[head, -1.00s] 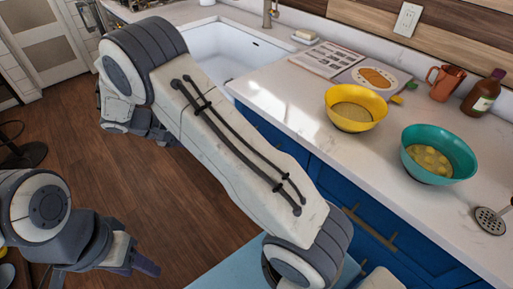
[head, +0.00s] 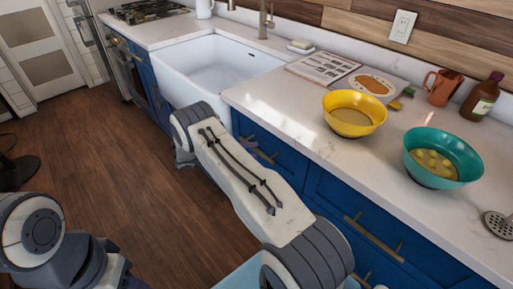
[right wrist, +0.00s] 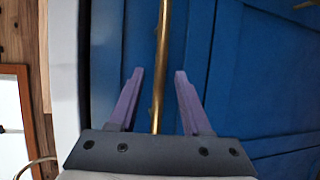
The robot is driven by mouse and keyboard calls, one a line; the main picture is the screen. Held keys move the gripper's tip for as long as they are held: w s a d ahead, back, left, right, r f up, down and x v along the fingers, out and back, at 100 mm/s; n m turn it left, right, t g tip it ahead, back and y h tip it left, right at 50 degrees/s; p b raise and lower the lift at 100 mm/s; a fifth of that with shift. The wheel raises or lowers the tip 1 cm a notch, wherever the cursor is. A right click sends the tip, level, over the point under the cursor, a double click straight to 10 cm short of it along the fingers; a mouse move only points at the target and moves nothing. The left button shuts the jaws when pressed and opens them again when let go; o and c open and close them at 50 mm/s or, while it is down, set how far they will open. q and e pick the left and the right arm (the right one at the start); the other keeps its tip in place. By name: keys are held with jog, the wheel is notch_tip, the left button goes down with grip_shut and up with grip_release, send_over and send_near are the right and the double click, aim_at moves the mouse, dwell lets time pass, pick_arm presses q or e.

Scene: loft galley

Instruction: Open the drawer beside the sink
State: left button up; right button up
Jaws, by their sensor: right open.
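The drawer beside the sink has a blue front (head: 285,158) and looks shut, flush with the cabinet. Its brass bar handle (right wrist: 162,45) runs between my right fingers in the right wrist view. My right gripper (right wrist: 158,75) is open, with one purple finger on each side of the bar; I cannot tell whether either touches it. In the head view my right arm hides much of the drawer front, and only a bit of the gripper shows beyond it. The white sink (head: 215,68) is just left of the drawer. My left gripper (head: 112,268) is partly visible at lower left, its fingers unclear.
A yellow bowl (head: 354,114) and a teal bowl (head: 442,158) stand on the pale counter (head: 300,120). Another drawer with a brass handle (head: 373,236) is to the right.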

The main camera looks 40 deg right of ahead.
jog(key=shift+x, duration=1.3)
grip_shut()
dwell(0.5)
